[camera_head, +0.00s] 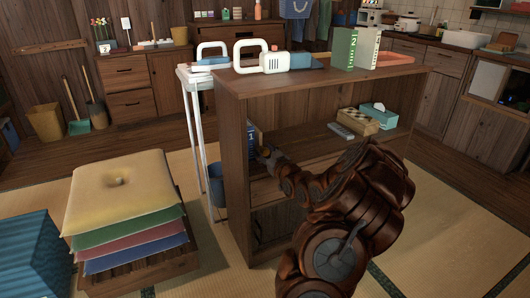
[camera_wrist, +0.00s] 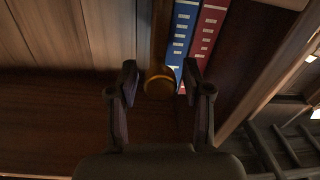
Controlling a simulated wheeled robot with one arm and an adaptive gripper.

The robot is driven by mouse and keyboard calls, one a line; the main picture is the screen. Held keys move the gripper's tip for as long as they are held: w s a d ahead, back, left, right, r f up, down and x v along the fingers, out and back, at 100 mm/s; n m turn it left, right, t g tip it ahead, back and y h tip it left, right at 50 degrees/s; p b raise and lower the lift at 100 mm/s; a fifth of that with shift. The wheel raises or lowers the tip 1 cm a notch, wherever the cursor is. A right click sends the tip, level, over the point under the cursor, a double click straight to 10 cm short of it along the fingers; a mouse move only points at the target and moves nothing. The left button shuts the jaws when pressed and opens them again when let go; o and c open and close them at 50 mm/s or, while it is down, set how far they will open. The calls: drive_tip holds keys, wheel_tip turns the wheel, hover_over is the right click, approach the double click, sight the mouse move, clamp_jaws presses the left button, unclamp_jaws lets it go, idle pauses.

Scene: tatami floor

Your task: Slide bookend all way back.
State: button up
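A brown wooden piece with a rounded knob-like end, which looks like the bookend (camera_wrist: 160,82), shows in the wrist view beside a blue book (camera_wrist: 180,40) and a red book (camera_wrist: 207,35). My gripper (camera_wrist: 160,75) is open, with one finger on each side of the rounded end and a small gap visible on both sides. In the head view my gripper (camera_head: 268,153) is at the left end of the cabinet's open shelf, by the blue book (camera_head: 252,136). The bookend cannot be made out clearly there, and my gripper and arm hide part of the shelf.
The wooden cabinet (camera_head: 232,150) has an open shelf holding a checkered box (camera_head: 357,121), a tissue box (camera_head: 379,117) and a dark remote-like object (camera_head: 341,130). Stacked cushions (camera_head: 122,195) stand at left. Tatami floor (camera_head: 450,220) is clear at right.

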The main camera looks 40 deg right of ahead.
clamp_jaws()
idle(0.3)
drive_tip(key=shift+d, duration=0.1)
